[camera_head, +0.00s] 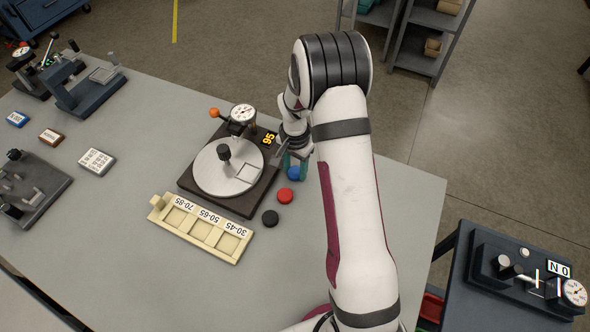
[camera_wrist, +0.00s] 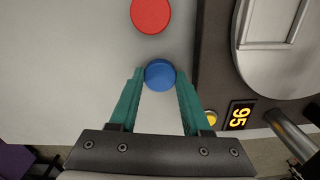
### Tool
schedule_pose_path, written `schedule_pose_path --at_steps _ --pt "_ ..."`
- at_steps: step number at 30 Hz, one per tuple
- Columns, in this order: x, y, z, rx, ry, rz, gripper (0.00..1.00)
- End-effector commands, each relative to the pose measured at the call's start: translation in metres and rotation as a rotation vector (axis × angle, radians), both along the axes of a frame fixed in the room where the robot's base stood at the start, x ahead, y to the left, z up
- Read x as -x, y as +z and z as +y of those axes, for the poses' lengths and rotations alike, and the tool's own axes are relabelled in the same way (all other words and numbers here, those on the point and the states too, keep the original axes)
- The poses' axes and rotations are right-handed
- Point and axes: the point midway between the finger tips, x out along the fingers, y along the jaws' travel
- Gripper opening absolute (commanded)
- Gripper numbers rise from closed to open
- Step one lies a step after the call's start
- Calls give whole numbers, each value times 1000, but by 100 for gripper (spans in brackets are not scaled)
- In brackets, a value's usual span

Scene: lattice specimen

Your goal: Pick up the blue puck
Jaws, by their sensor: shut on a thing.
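The blue puck (camera_head: 294,173) is on the right part of the grey table, beside the dark-based testing device. In the wrist view the blue puck (camera_wrist: 160,75) sits between the two green fingertips. My gripper (camera_wrist: 160,78) is shut on the blue puck, with a finger against each side. In the head view my gripper (camera_head: 294,165) reaches down to the puck from above, partly hidden by my arm. I cannot tell whether the puck touches the table. A red puck (camera_head: 285,195) lies close by and also shows in the wrist view (camera_wrist: 151,14). A black puck (camera_head: 270,218) lies nearer the tray.
The testing device (camera_head: 225,168) has a round plate, a dial and a display reading 95. A cream tray (camera_head: 200,228) has slots labelled 70-85, 50-65 and 30-45. Other fixtures stand at the left. The table (camera_head: 300,250) is clear in front of the pucks.

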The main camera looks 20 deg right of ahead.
Motion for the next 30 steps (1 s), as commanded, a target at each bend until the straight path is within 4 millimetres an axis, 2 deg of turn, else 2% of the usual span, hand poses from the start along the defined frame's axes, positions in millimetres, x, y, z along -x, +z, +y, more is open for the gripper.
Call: schedule_pose_path --at_steps 5,8,18,24,27,30 --pt "-1 20 0 1 1 -3 0" --pt "-1 39 0 1 0 -4 0" --pt "50 86 -61 1 -5 -2 0" --pt "70 105 -85 0 0 -1 0" --pt "65 108 -79 0 33 0 0" --pt "46 109 -55 0 110 0 0"
